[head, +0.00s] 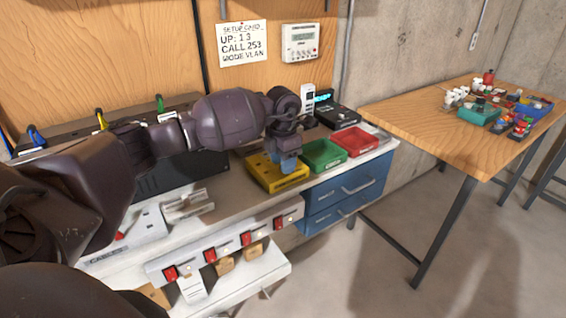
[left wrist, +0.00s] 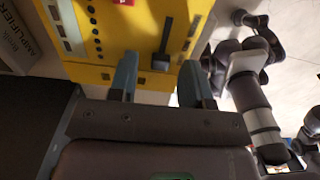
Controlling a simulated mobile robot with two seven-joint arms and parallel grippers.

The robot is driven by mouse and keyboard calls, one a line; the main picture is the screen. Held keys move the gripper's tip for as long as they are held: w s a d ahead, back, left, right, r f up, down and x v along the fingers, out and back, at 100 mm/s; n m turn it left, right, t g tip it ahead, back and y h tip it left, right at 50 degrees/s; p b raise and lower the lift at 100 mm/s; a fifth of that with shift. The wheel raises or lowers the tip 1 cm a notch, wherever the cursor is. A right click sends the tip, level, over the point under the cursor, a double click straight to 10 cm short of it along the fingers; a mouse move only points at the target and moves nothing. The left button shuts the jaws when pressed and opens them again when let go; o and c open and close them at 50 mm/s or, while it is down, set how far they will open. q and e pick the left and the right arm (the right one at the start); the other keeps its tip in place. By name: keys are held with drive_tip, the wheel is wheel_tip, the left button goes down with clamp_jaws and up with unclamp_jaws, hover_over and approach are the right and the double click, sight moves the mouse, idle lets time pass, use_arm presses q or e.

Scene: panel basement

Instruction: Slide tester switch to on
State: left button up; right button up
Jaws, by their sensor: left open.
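The tester is a yellow box (head: 278,181) on the workbench, below my left gripper (head: 287,160) in the head view. In the left wrist view its yellow face (left wrist: 135,55) shows a dark slot with a black slider knob (left wrist: 161,62) at the end nearer my gripper. My left gripper (left wrist: 158,76) is open, with one blue-grey finger on each side of the knob. I see gaps between knob and fingers and cannot tell any contact. On/off lettering is not readable. My right gripper does not show clearly in either view.
A strip of red switches (head: 225,247) runs along the bench front. A box marked amplifier (left wrist: 15,40) lies left in the wrist view. A wooden table (head: 430,125) stands right, with free floor before it.

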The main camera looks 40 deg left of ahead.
use_arm(q)
drive_tip(key=shift+f, duration=0.25)
drive_tip(key=shift+c, duration=0.4)
clamp_jaws()
